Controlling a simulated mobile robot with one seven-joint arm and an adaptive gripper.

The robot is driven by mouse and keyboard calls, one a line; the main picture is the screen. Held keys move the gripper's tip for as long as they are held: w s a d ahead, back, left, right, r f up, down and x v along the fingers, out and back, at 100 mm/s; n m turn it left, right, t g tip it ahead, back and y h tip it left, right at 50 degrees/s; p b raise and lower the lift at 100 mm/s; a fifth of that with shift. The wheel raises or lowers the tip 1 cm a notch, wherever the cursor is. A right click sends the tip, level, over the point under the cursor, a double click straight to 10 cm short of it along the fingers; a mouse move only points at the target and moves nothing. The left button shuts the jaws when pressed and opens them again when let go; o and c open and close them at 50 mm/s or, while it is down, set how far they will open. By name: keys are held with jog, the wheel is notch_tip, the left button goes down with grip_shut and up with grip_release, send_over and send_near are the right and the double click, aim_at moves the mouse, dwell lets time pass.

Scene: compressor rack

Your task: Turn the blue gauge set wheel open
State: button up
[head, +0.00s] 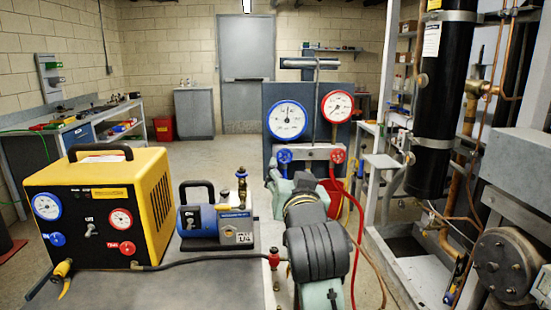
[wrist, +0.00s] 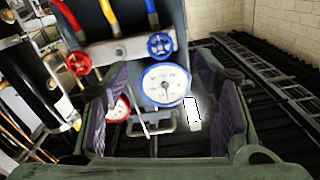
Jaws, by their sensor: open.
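The gauge set hangs on a dark panel (head: 302,95) in the middle of the head view, with a blue-rimmed gauge (head: 287,119) left and a red-rimmed gauge (head: 337,106) right. The blue set wheel (head: 284,156) sits under the blue gauge; the red wheel (head: 337,157) sits to its right. The wrist view shows the set upside down, with the blue wheel (wrist: 160,45) beyond the fingers and above the blue gauge (wrist: 165,84). My gripper (wrist: 172,82) is open and empty, facing the panel, apart from the wheel. My arm hides part of the gripper in the head view.
A yellow machine (head: 155,190) with its own blue and red knobs and a small blue pump (head: 215,218) stand on the cart at left. Blue, yellow and red hoses (wrist: 110,14) run from the manifold. A black cylinder (head: 435,100) and copper pipes stand at right.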

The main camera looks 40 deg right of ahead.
aim_at(285, 158)
jog(key=p+x, duration=0.2)
jog(key=x, duration=0.7)
jog(key=shift+w+p, duration=0.1)
jog(key=shift+p, duration=0.2)
jog(key=shift+c, duration=0.3)
jog(key=c, duration=1.1)
